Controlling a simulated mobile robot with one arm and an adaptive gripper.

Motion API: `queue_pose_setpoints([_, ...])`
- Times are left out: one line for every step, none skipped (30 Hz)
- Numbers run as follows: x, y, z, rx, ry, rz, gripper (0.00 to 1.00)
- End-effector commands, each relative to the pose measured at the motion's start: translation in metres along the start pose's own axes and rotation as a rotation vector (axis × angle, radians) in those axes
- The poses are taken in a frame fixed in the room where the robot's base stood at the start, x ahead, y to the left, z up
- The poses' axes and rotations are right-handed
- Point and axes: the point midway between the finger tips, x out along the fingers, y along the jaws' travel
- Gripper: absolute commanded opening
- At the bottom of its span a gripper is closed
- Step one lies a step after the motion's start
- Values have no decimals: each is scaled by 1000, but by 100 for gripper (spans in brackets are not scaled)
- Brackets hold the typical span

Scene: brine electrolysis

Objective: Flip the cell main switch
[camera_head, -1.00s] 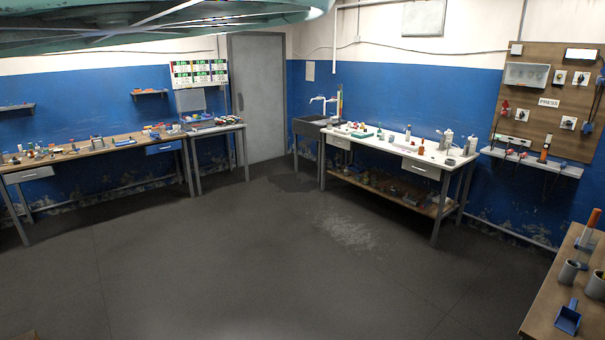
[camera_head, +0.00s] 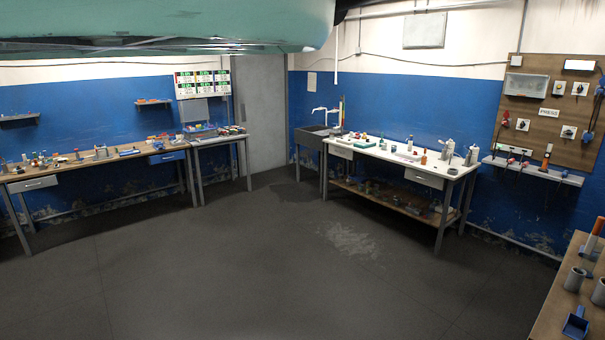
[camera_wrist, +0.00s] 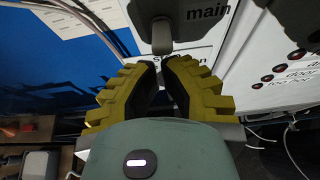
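A grey switch lever (camera_wrist: 162,38) hangs from a dark grey switch body at the top of the wrist view, beside the word "main" on the label (camera_wrist: 207,12). My gripper (camera_wrist: 161,62) points at it with its yellow, black-padded fingers. The fingertips are drawn close together, with only a narrow gap between them and nothing seen held. They sit right below the lever's end in the picture. I cannot tell whether they touch it. My gripper is out of the head view, where only part of my teal arm shows at the top.
A white panel with dark red round sockets (camera_wrist: 280,68) is at the right of the wrist view, with loose white cables (camera_wrist: 290,150) below. In the head view, a white-topped bench (camera_head: 400,158), a wooden bench (camera_head: 75,165) and a wall board (camera_head: 545,130) surround open floor (camera_head: 240,260).

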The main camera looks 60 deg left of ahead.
Motion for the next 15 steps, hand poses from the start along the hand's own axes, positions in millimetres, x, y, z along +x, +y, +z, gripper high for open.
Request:
queue_pose_setpoints([-1,2,-1,-1,0,3,0])
queue_pose_setpoints([-1,2,-1,-1,0,3,0])
queue_pose_setpoints([-1,2,-1,-1,0,3,0])
queue_pose_setpoints([-1,2,-1,-1,-1,3,0])
queue_pose_setpoints([-1,2,-1,-1,-1,3,0])
queue_pose_setpoints([-1,2,-1,-1,-1,3,0])
queue_pose_setpoints([-1,1,0,-1,-1,3,0])
queue_pose_setpoints([-1,1,0,-1,-1,3,0])
queue_pose_setpoints([-2,1,2,-1,-2,3,0])
queue_pose_setpoints([-2,1,2,-1,-2,2,0])
queue_pose_setpoints([-2,1,4,-1,-2,2,0])
queue_pose_setpoints([-3,1,6,-1,-2,2,0])
queue_pose_setpoints([-4,1,7,-1,-2,2,0])
queue_pose_setpoints([-5,1,8,-1,-2,2,0])
queue_pose_setpoints([-6,1,10,-1,-3,2,0])
